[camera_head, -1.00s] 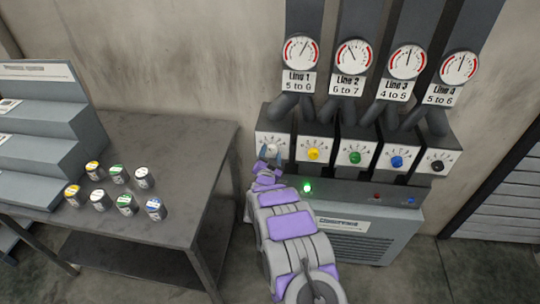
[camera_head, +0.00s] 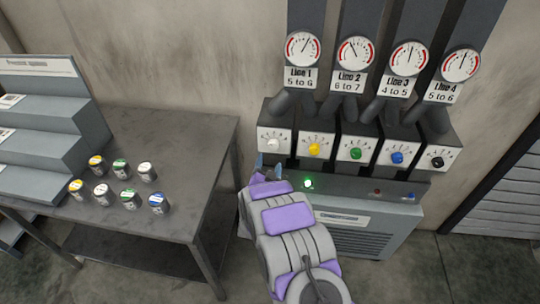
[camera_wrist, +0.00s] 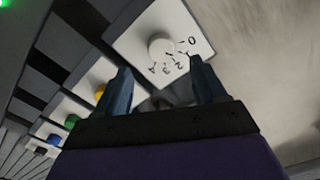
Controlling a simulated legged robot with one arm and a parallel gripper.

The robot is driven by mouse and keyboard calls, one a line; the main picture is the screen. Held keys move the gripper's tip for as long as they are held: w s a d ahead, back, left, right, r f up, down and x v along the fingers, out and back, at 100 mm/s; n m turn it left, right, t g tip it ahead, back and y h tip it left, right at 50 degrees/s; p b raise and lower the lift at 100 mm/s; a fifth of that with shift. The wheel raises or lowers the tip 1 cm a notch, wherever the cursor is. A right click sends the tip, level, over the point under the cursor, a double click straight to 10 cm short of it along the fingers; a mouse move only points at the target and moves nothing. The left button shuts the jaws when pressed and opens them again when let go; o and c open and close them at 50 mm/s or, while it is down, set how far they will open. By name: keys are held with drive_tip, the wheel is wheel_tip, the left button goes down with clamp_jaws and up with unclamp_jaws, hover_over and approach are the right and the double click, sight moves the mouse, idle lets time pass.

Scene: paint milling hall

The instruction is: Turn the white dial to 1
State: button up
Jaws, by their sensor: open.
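The white dial (camera_head: 273,144) sits on a white scale plate at the left end of a row of dials on the grey machine. In the wrist view the white dial (camera_wrist: 161,47) shows beyond the fingertips, with a scale marked 0 to 4 around it; I cannot tell its exact setting. My gripper (camera_head: 268,163) is just below the white dial in the head view. In the wrist view my gripper (camera_wrist: 160,82) has its two dark fingers apart with nothing between them, and the dial is clear of them.
Yellow (camera_head: 315,150), green (camera_head: 355,153), blue (camera_head: 397,158) and black (camera_head: 437,162) dials continue to the right. Gauges (camera_head: 303,47) hang above them. A green lamp (camera_head: 308,183) glows below. A table (camera_head: 190,160) with several small cans stands on the left.

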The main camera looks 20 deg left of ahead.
drive_tip(key=p+v, duration=0.1)
drive_tip(key=v, duration=0.8)
drive_tip(key=shift+s, duration=0.2)
drive_tip(key=w+d+r+g, duration=0.3)
drive_tip(key=d+r+g, duration=0.1)
drive_tip(key=r+g, duration=0.2)
drive_tip(key=s+d+r+n+g, duration=0.2)
drive_tip(key=s+d+r+g, duration=0.3)
drive_tip(key=s+d+r, duration=0.45)
drive_tip(key=s+d+r+g+h, duration=0.2)
drive_tip(key=s+d+r+g, duration=0.1)
drive_tip(key=s+d, duration=1)
drive_tip(key=s+d+r+n+g+h, duration=0.1)
drive_tip(key=s+d+r+g, duration=0.3)
drive_tip(key=s+d, duration=0.9)
drive_tip(key=s+g+h, duration=0.1)
drive_tip(key=s, duration=0.3)
drive_tip(key=shift+s, duration=0.3)
drive_tip(key=shift+w, duration=0.1)
